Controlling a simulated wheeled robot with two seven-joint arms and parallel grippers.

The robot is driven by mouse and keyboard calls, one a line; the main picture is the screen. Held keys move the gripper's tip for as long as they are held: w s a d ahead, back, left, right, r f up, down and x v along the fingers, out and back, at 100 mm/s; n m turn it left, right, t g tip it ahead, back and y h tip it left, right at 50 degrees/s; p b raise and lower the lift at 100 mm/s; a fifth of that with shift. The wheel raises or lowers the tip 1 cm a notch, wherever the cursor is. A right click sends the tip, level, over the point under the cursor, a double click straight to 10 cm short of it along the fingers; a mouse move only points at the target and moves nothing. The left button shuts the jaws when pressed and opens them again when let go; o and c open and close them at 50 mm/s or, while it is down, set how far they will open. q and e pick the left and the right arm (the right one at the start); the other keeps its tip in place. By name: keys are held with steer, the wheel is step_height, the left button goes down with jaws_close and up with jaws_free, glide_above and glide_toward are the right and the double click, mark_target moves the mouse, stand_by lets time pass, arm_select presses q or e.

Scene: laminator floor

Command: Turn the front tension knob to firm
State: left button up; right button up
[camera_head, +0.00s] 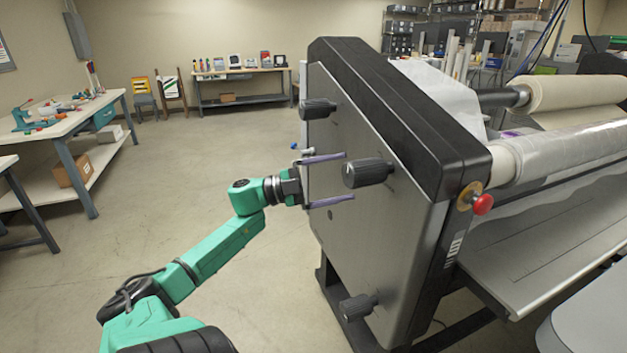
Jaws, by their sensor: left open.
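The laminator's grey side panel (375,235) carries three dark ribbed knobs: an upper knob (318,109), a middle knob (368,172) and a lower knob (358,307). No label shows which one is the front tension knob. My left gripper (350,175) is open and empty, its two purple fingers pointing right, one above the other. In the picture the left end of the middle knob lies at the gap between the fingertips. I cannot tell the depth between them or any contact. My right gripper is out of view.
A red emergency button (482,204) sticks out of the machine's front edge. Film rolls (570,150) and a feed table (540,265) lie to the right. A workbench (75,112) stands at left. The floor (200,160) between is clear.

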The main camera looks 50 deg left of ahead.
arm_select(q)
steer(key=b+v, duration=0.1)
steer(key=v, duration=0.5)
steer(key=shift+s+a+f, duration=0.1)
steer(key=shift+a, duration=0.05)
